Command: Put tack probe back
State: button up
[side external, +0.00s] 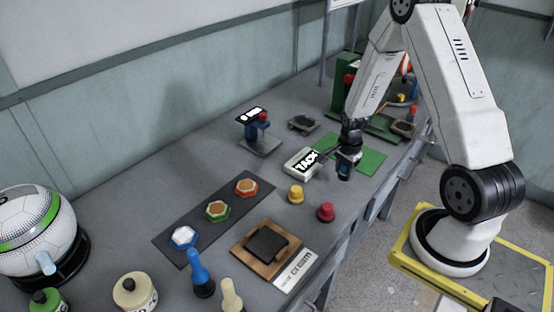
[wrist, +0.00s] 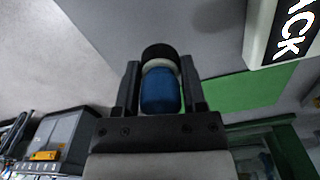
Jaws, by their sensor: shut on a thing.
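My gripper (side external: 346,160) is above the bench near its front edge, just right of the white block labelled TACK (side external: 303,162). In the wrist view my gripper (wrist: 160,85) is shut on the tack probe (wrist: 160,92), a blue cylinder with a white band and a dark end. The probe's blue body also shows under the gripper in the side view (side external: 344,171). It appears apart from the TACK block, whose lettered face fills the upper right of the wrist view (wrist: 283,30). Whether the probe touches the bench is hard to tell.
A green mat (side external: 368,160) lies beside and behind the gripper. A yellow knob (side external: 296,195) and a red knob (side external: 326,212) stand in front. A small blue press stand (side external: 262,140) is at the back left. A dark strip (side external: 160,243) holds several hexagonal pieces.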

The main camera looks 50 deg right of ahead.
aim_at(341, 177)
jog(key=shift+w+f, duration=0.1)
jog(key=shift+w+d+f, duration=0.15)
jog(key=shift+w+f, duration=0.05)
jog(key=shift+f, duration=1.65)
jog(key=shift+f, duration=0.15)
jog(key=o, duration=1.1)
jog(key=shift+r, duration=0.2)
jog(key=shift+r, duration=6)
